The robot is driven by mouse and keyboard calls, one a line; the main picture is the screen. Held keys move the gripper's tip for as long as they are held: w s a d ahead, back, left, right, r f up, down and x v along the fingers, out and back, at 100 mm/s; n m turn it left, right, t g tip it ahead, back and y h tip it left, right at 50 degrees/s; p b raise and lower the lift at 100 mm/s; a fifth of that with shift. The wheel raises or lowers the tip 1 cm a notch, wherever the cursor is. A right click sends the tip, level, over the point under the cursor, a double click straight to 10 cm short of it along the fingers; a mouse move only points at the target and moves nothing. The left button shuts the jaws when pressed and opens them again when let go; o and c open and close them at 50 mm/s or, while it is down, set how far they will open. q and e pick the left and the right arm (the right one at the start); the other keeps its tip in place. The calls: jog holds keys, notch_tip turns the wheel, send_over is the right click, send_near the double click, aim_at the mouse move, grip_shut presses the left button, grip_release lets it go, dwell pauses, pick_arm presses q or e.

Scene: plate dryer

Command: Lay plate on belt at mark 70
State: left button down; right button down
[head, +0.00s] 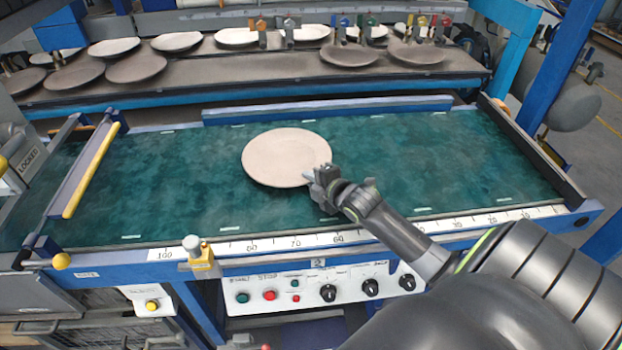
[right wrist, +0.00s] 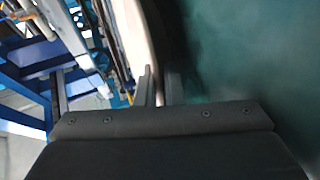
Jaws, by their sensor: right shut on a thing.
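A round, pale plate (head: 287,157) is over the middle of the green belt (head: 200,190) in the head view. My right gripper (head: 312,174) is shut on the plate's front right rim. In the right wrist view the plate (right wrist: 134,40) shows edge-on between the fingers (right wrist: 158,88). I cannot tell whether the plate touches the belt. A white scale (head: 267,243) with numbers runs along the belt's front edge; a 70 (head: 296,242) stands in front of the plate. My left gripper is not in view.
A yellow-edged bar (head: 92,170) crosses the belt at the left. A control panel (head: 320,287) hangs below. Several plates lie on a rear shelf (head: 220,65). The belt is clear on both sides of the plate.

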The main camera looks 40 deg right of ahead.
jog(key=shift+r, duration=0.1)
jog(key=c, duration=1.8)
grip_release()
jog(key=shift+s, duration=0.15)
jog(key=v, duration=1.1)
jog(key=shift+s+r, duration=0.25)
jog(key=shift+s, duration=0.05)
